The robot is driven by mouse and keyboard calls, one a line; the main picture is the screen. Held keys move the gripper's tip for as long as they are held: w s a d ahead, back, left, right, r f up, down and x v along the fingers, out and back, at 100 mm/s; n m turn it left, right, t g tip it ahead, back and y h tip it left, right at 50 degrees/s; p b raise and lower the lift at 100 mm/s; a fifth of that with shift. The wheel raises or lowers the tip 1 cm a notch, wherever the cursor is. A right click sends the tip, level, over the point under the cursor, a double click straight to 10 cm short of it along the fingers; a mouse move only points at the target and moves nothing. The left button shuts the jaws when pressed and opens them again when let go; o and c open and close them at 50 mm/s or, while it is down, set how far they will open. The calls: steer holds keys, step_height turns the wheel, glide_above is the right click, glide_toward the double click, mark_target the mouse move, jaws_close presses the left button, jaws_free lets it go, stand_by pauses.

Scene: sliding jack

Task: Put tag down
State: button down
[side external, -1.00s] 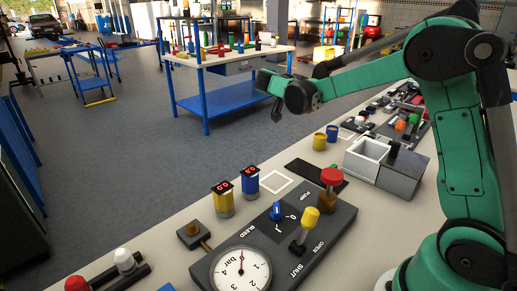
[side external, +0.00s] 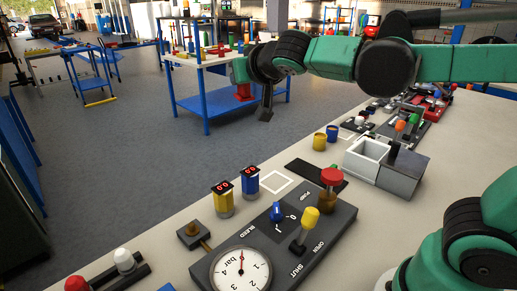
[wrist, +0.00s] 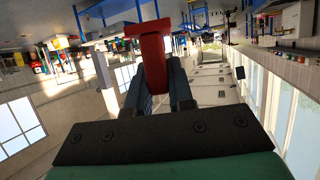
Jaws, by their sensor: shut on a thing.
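A red tag (wrist: 153,62) with a wider bar across its end stands between the two dark fingers of my gripper (wrist: 158,90) in the wrist view. My gripper is shut on it. In the side view my gripper (side external: 256,100) is high in the air, beyond the far edge of the bench. A red piece beside the dark finger there appears to be the same tag (side external: 243,92). A white square outline (side external: 275,185) is on the bench top, well below my gripper, and looks empty.
The bench holds a grey panel (side external: 280,245) with a gauge, a yellow lever and a red knob. Yellow and blue display cylinders (side external: 250,181) stand beside the outline. A white open box (side external: 367,157) and small cups (side external: 319,141) are farther back. A blue-legged table (side external: 207,100) stands behind.

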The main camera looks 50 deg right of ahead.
steer(key=shift+s+a, duration=0.1)
steer(key=shift+a, duration=0.15)
steer(key=d+f+m+g+h, duration=0.2)
steer(key=d+m+g+h, duration=0.2)
steer(key=d, duration=0.6)
steer(key=d+f+m+g+h, duration=0.3)
steer(key=d+m+g+h, duration=0.2)
steer(key=d+m+g, duration=0.3)
steer(key=d+m, duration=0.2)
steer(key=shift+s+d+g, duration=0.4)
steer(key=shift+f, duration=0.1)
step_height(320, 180, down, 20)
steer(key=shift+r, duration=0.2)
steer(key=shift+f, duration=0.15)
steer(key=c, duration=0.8)
jaws_free()
